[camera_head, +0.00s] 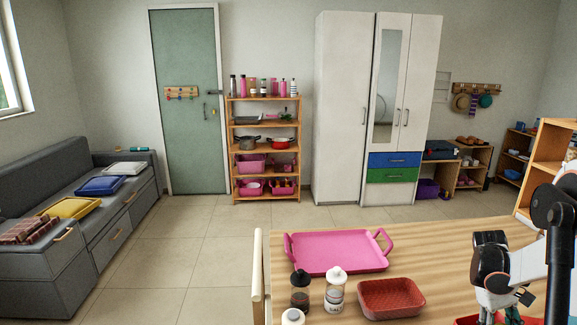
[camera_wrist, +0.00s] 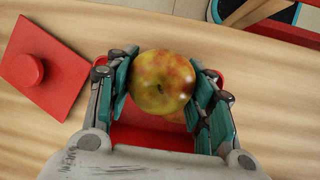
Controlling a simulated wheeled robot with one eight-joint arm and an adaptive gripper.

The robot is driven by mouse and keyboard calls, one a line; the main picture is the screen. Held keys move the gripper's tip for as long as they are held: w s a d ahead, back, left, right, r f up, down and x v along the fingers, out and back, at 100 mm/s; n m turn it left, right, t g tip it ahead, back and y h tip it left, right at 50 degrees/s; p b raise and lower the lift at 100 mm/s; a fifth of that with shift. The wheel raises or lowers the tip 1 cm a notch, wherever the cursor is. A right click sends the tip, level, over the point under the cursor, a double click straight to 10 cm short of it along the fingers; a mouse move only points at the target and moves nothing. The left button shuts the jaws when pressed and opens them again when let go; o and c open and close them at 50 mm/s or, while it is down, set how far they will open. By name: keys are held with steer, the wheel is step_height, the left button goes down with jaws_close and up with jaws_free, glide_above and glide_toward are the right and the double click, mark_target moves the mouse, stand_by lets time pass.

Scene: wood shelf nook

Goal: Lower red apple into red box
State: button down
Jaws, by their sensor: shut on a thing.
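The apple (camera_wrist: 162,82), yellow-green blushed with red, sits between the fingers of my gripper (camera_wrist: 164,72) in the wrist view. The gripper is shut on it. The red box (camera_wrist: 150,138) lies beneath the apple, and its inside is partly hidden by the apple and fingers. I cannot tell the apple's exact height over it. An orange-red patch just under the apple is too covered to identify. In the head view, my gripper (camera_head: 492,285) hangs over the table's right part, with red edges (camera_head: 467,320) below it; the apple is not visible there.
A flat red lid with a round knob (camera_wrist: 42,77) lies left of the box. On the wooden table (camera_head: 450,250) are a pink tray (camera_head: 335,252), a red ribbed dish (camera_head: 391,298) and several bottles (camera_head: 335,292). A wooden shelf (camera_head: 548,160) stands at the right.

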steer(key=shift+w+f, duration=0.1)
steer(key=shift+f, duration=0.25)
steer(key=c, duration=1.1)
jaws_free()
steer(key=o, duration=0.5)
steer(key=shift+w+d+f, duration=0.1)
steer(key=shift+w, duration=0.05)
